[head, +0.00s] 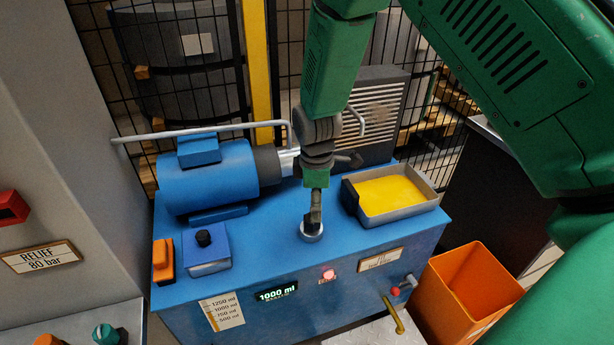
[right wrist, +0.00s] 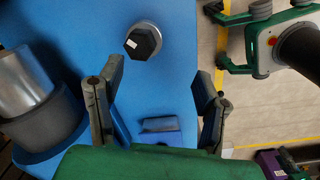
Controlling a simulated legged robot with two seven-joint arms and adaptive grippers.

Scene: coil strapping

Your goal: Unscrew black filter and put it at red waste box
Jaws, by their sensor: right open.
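The black filter (right wrist: 143,41) is a hexagonal black piece with a small white mark, standing in a pale metal ring on the blue machine top. In the head view only the pale ring (head: 312,236) shows clearly, with the filter mostly hidden by my right gripper (head: 315,208). In the right wrist view my right gripper (right wrist: 160,78) is open, its two fingers spread and nothing between them. The filter lies ahead of the fingertips, nearer the left finger. The orange-red waste box (head: 468,288) is open-topped and stands at the machine's right.
On the blue machine (head: 270,265) are a blue motor (head: 207,178), a tray with yellow content (head: 393,196), a blue box with a black knob (head: 205,248) and an orange switch (head: 163,260). A pale rail runs behind.

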